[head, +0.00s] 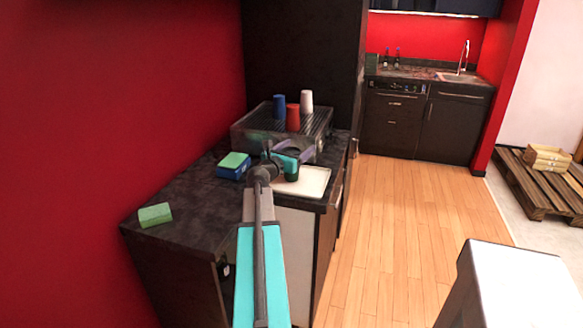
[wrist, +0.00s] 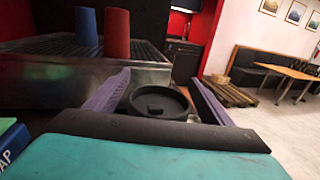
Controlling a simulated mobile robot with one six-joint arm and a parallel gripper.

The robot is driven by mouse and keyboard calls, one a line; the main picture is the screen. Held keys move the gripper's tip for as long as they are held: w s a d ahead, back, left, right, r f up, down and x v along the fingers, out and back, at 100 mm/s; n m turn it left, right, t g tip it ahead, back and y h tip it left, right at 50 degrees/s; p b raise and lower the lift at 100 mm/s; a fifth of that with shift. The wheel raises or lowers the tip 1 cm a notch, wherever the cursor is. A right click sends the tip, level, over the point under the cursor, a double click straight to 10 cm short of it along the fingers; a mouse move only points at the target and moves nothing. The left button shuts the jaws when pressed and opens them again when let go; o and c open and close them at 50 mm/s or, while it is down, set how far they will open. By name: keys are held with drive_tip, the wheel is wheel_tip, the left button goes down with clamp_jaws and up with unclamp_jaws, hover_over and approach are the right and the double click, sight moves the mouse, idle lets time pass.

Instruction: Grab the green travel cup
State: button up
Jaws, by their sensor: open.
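The green travel cup (head: 292,175) shows in the head view as a small dark green piece by the white tray, mostly hidden by my gripper (head: 301,154). In the wrist view a round black lid (wrist: 158,102) shows from above, and the cup's body below it is hidden. My gripper is open, with one purple finger on each side of the lid (wrist: 160,88). I cannot tell whether either finger touches the cup.
A coffee machine (head: 250,134) stands behind, with blue (head: 279,107), red (head: 293,117) and white (head: 306,101) cups on top. A white tray (head: 313,187) lies at the counter edge. A blue-and-green box (head: 233,166) and a green block (head: 155,215) are to the left.

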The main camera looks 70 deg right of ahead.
drive_tip(key=c, duration=0.8)
drive_tip(key=shift+w+r, duration=0.1)
drive_tip(key=shift+r, duration=0.1)
drive_tip(key=s+a+r+b, duration=0.4)
drive_tip(key=s+a, duration=0.2)
drive_tip(key=a, duration=0.6)
drive_tip(key=shift+b, duration=0.75)
